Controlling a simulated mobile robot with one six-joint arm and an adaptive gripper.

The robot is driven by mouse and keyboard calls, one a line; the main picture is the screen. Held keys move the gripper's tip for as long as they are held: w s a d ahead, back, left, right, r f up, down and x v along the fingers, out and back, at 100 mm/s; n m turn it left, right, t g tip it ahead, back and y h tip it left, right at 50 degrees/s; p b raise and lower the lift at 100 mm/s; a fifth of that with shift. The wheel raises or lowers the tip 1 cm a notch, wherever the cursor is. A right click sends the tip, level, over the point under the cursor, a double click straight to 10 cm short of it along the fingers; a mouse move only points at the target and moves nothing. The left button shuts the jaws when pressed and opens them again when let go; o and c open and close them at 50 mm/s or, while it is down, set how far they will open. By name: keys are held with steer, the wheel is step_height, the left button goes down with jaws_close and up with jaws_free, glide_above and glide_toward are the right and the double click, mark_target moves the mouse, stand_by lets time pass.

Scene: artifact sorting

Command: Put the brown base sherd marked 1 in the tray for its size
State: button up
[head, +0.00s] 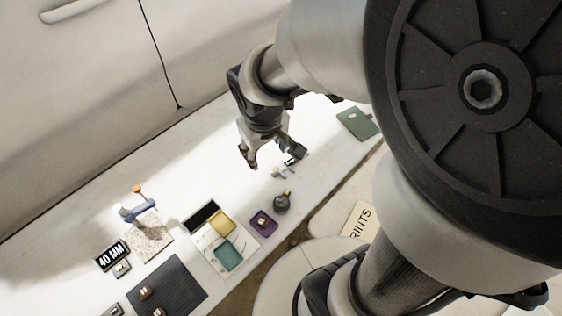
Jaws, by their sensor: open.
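Two small brown pieces (144,292) lie on the dark mat (180,284) at the bottom left; the second (158,313) is cut by the frame edge. They may be sherds, but no number is readable on them, so I cannot tell which is marked 1.
A blue and orange tool (136,207) is near a speckled slab (151,238). A dark round pot (282,202) and a small pale purple item (284,173) are near my gripper. A green pad (357,123) lies farther right.

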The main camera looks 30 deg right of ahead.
steer(key=s+a+r+m+t+y, duration=0.1)
steer(key=s+a+r, duration=0.1)
steer(key=s+r, duration=0.9)
steer(key=shift+s+a+r+t, duration=0.2)
steer(key=shift+s+t, duration=0.2)
steer(key=shift+s, duration=0.85)
steer(key=shift+f, duration=0.1)
step_height(320, 180, down, 10)
steer(key=b, duration=1)
steer(key=shift+f, duration=0.2)
